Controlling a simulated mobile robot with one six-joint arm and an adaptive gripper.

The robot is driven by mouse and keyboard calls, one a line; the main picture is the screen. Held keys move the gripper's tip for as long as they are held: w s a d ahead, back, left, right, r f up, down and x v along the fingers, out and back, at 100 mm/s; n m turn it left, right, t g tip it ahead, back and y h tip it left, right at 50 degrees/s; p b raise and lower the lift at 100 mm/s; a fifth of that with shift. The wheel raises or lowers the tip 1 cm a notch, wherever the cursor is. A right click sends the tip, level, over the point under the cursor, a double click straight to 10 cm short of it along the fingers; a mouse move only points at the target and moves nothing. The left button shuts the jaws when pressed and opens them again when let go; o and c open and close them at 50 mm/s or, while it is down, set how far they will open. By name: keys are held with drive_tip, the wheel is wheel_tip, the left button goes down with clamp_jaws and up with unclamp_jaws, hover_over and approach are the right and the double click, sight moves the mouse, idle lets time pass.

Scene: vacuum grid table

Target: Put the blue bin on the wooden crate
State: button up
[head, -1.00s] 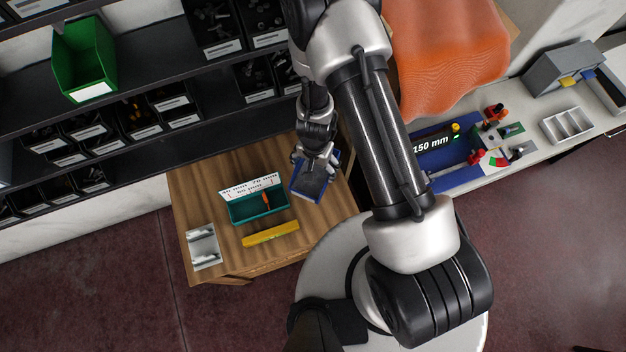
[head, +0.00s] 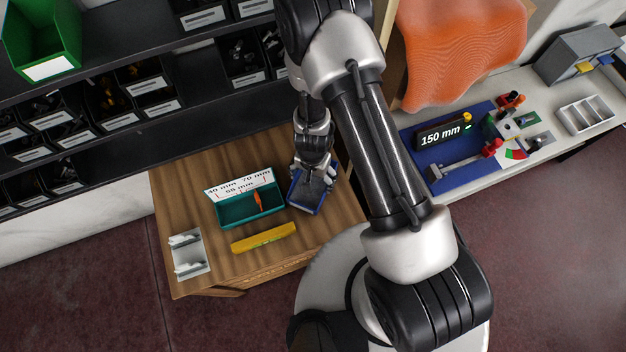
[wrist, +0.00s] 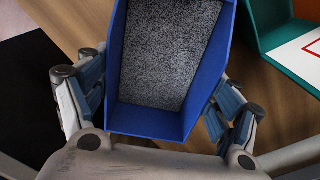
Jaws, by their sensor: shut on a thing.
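The blue bin (head: 306,194), with a grey speckled inside, is over the right part of the wooden crate's top (head: 180,205). My gripper (head: 316,172) is shut on the bin at its far end in the head view. In the wrist view the bin (wrist: 155,122) fills the middle, with a finger of my gripper (wrist: 160,108) on each side. The bin's underside is hidden, so I cannot tell whether it touches the crate.
On the crate, a teal box (head: 238,216) with a marked white lid stands close left of the bin. A yellow level (head: 264,237) and a grey-white holder (head: 188,254) lie nearer the front. Dark shelves (head: 215,65) with small bins border the back.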

drive_tip(key=shift+f, duration=0.15)
drive_tip(key=shift+f, duration=0.25)
drive_tip(key=o, duration=1.1)
drive_tip(key=shift+r, duration=0.1)
drive_tip(key=shift+r, duration=0.1)
wheel_tip(320, 180, up, 12)
drive_tip(key=p, duration=1.1)
drive_tip(key=shift+a+r, duration=0.1)
drive_tip(key=shift+r, duration=0.1)
